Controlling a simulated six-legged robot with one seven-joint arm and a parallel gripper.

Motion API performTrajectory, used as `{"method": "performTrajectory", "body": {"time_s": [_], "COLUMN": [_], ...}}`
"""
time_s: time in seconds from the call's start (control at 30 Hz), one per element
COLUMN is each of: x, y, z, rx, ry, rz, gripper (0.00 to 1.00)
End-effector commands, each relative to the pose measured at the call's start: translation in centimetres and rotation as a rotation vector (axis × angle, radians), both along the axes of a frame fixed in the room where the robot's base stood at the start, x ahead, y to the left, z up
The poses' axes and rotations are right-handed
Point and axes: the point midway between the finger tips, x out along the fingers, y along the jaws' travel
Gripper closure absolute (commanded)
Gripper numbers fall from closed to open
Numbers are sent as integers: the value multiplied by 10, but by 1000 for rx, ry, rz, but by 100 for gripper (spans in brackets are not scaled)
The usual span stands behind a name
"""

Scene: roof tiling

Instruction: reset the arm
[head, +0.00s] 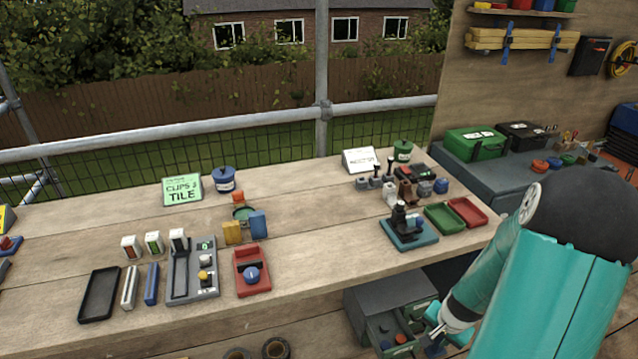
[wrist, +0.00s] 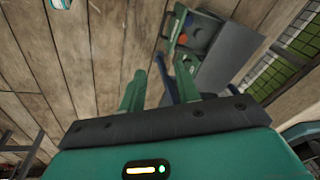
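My teal arm (head: 550,290) comes in from the right and reaches down past the front edge of the wooden bench (head: 330,270). My gripper (head: 437,342) hangs low beside the open drawer of a grey drawer unit (head: 385,300) under the bench. In the wrist view, the two green fingers of my gripper (wrist: 158,88) stand apart with nothing clearly held between them. A dark blue piece shows close to the right finger; I cannot tell what it is.
The bench holds a green sign (head: 182,190), a black tray (head: 99,294), a red tray (head: 252,271), a teal stand (head: 409,236), and green (head: 444,218) and red (head: 468,212) trays. A scaffold rail (head: 220,122) runs behind. Two dark rolls (head: 275,348) lie below the bench.

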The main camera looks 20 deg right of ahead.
Motion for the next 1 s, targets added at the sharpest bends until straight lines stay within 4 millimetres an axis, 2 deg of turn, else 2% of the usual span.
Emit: {"method": "performTrajectory", "body": {"time_s": [0.03,0.2,0.47,0.6,0.77,1.0], "x": [11,33,44,37,18,-26], "y": [9,46,115,155,198,250], "z": [23,87,178,223,267,318], "rx": [-25,-82,-163,-204,-244,-291], "ry": [-9,-26,-63,-92,-131,-197], "rz": [56,223,462,585,720,907], "gripper": [67,67,67,67,67,67]}}
